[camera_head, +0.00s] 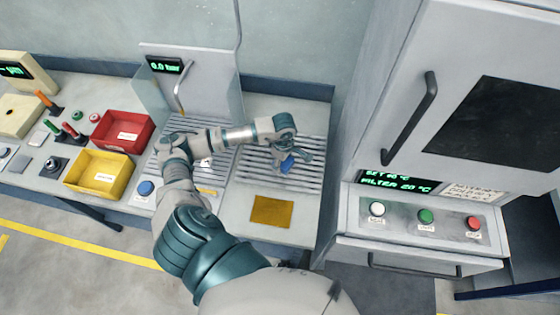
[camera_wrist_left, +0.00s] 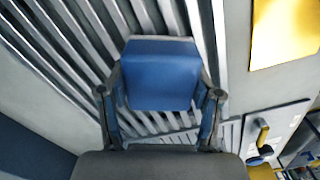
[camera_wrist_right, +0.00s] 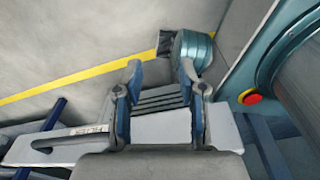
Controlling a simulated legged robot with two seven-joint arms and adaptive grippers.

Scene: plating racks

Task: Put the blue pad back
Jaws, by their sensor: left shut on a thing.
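The blue pad (camera_wrist_left: 160,75) is between the fingers of my left gripper (camera_wrist_left: 160,100), which is shut on it, in the left wrist view. In the head view the blue pad (camera_head: 287,164) shows small under my left gripper (camera_head: 290,158), over the slatted rack (camera_head: 250,172) on the right part of the bench. I cannot tell whether the pad touches the slats. My right gripper (camera_wrist_right: 160,85) shows only in the right wrist view; its fingers are apart with nothing held between them.
A yellow square (camera_head: 272,211) lies in front of the rack. Red (camera_head: 123,132) and yellow (camera_head: 98,174) bins stand at the left. A blue button (camera_head: 146,188) is on the bench front. A large cabinet (camera_head: 440,130) with a handle stands close on the right.

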